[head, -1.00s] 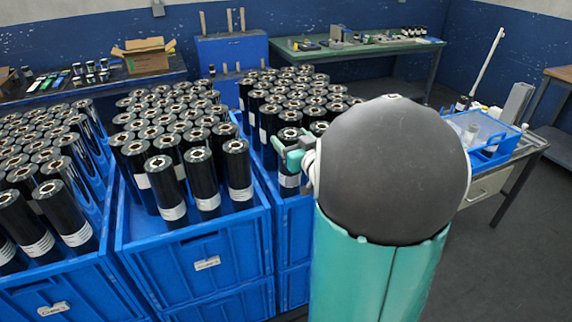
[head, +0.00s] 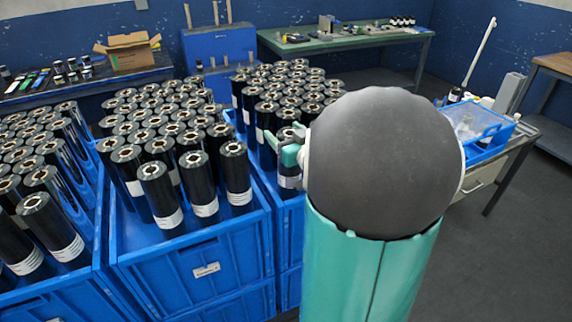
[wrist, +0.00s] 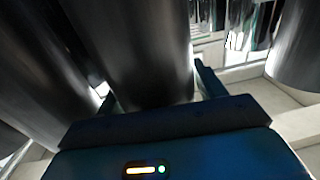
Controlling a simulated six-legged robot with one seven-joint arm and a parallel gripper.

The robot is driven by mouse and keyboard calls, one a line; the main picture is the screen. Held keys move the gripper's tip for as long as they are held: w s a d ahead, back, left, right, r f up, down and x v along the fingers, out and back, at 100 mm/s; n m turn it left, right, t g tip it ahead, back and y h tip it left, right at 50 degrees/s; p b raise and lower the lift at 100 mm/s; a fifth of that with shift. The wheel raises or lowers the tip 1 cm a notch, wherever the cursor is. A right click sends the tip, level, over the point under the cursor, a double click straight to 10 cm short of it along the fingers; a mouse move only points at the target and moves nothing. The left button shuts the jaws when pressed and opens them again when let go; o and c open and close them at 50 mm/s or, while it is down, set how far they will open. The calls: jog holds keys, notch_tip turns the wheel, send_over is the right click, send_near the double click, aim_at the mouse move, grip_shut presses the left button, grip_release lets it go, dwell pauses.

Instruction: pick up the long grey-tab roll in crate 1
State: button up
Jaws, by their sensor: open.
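Black rolls with silver-rimmed cores stand upright in three blue crates. My gripper (head: 292,140) is at the front right of the right-hand crate (head: 262,178), beside a front roll (head: 288,115) with a white label band. In the wrist view the open fingers (wrist: 155,95) lie on either side of a dark upright roll (wrist: 135,45). I cannot tell whether they touch it. My arm hides the right part of that crate. I cannot read the crate labels for certain or make out a grey tab.
The middle crate (head: 190,262) and the left crate (head: 60,295) stand close alongside, full of rolls. Neighbouring rolls (wrist: 40,60) flank my gripper closely. A table with a blue tray (head: 490,145) stands at the right. Open floor (head: 500,260) shows at the lower right.

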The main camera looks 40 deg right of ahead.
jog(key=shift+s, duration=0.2)
grip_shut()
jog(key=shift+r, duration=0.1)
